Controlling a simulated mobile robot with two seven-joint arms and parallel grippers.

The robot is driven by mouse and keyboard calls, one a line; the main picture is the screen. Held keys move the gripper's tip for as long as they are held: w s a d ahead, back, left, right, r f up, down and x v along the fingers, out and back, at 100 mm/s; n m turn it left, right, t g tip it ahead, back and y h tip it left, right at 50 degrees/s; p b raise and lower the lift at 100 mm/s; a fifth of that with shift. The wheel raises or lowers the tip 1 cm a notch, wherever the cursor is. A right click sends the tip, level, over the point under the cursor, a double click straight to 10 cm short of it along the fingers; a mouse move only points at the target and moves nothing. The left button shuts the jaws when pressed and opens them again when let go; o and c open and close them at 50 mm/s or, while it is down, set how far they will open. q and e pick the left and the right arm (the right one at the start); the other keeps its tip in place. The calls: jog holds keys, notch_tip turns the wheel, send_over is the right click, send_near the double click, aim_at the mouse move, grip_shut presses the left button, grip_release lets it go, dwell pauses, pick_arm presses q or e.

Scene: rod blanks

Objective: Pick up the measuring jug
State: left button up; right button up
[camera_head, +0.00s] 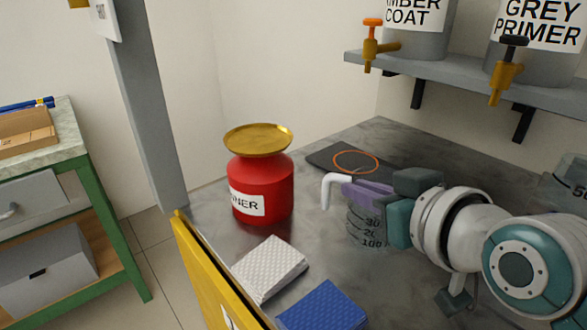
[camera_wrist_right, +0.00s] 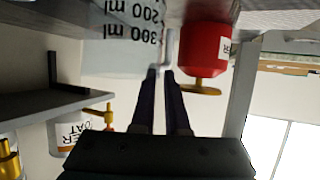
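The measuring jug (camera_head: 367,230) is clear with dark volume marks and a pale hooked handle (camera_head: 326,192). It appears upright on the grey bench, partly hidden behind my right gripper. My right gripper (camera_head: 345,188) reaches in from the right, its purple fingers across the jug's upper part and their tips close to the handle. In the right wrist view the jug (camera_wrist_right: 125,35) shows upside down, beyond the fingers (camera_wrist_right: 160,72). A narrow gap shows between the fingers, with the handle near their tips. Contact with the handle is unclear. My left gripper is not in view.
A red thinner container (camera_head: 262,185) with a gold dish-like top stands left of the jug. White (camera_head: 270,268) and blue (camera_head: 322,306) pads lie in front, beside a yellow panel (camera_head: 212,280). A dark mat (camera_head: 330,158) lies behind. A shelf (camera_head: 470,85) with tapped drums overhangs the back right.

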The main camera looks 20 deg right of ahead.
grip_shut()
dwell(0.6)
jog(key=shift+r, duration=0.1)
dwell(0.5)
